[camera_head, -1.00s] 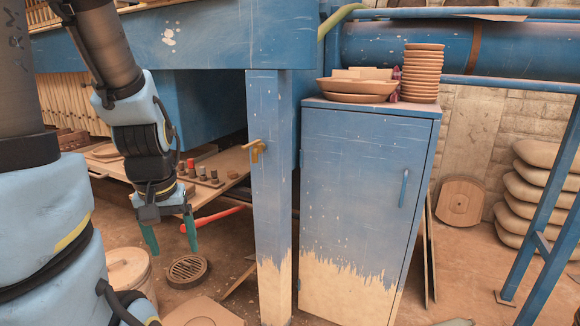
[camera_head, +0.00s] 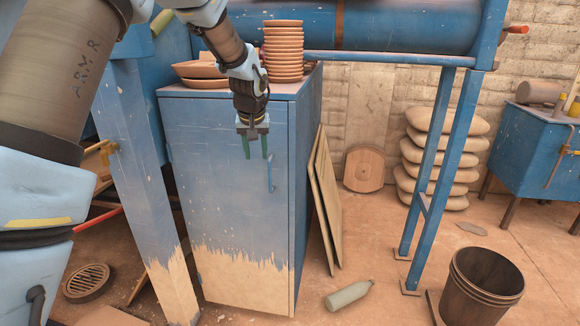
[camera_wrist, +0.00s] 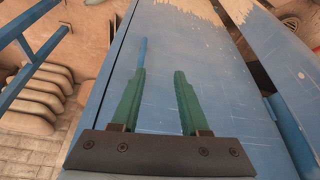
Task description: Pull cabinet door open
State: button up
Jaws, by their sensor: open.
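The blue cabinet (camera_head: 228,190) stands with its door (camera_head: 225,200) shut; the paint is worn to bare beige along the bottom. A thin vertical blue handle (camera_head: 271,172) sits near the door's right edge. My gripper (camera_head: 254,155) points down in front of the upper door, just left of and above the handle in the head view. Its green fingers are apart and nothing is between them. In the wrist view the handle (camera_wrist: 142,52) shows beyond the left fingertip of my gripper (camera_wrist: 160,75). I see no contact with the handle.
Stacked clay plates (camera_head: 283,50) stand on the cabinet top. A blue post (camera_head: 140,180) is close on the left. Boards (camera_head: 326,195) lean at the cabinet's right side. A bottle (camera_head: 349,296) and a bucket (camera_head: 480,288) are on the floor at right.

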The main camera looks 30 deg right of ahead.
aim_at(270, 170)
jog(key=w+d+f+p, duration=0.1)
jog(key=d+f, duration=0.1)
jog(key=f, duration=0.1)
jog(key=w+d+f+p, duration=0.1)
jog(key=f, duration=0.2)
jog(key=w+d+f+p, duration=0.1)
jog(key=d+f, duration=0.1)
jog(key=f, duration=0.2)
jog(key=shift+d, duration=0.35)
grip_shut()
dwell(1.2)
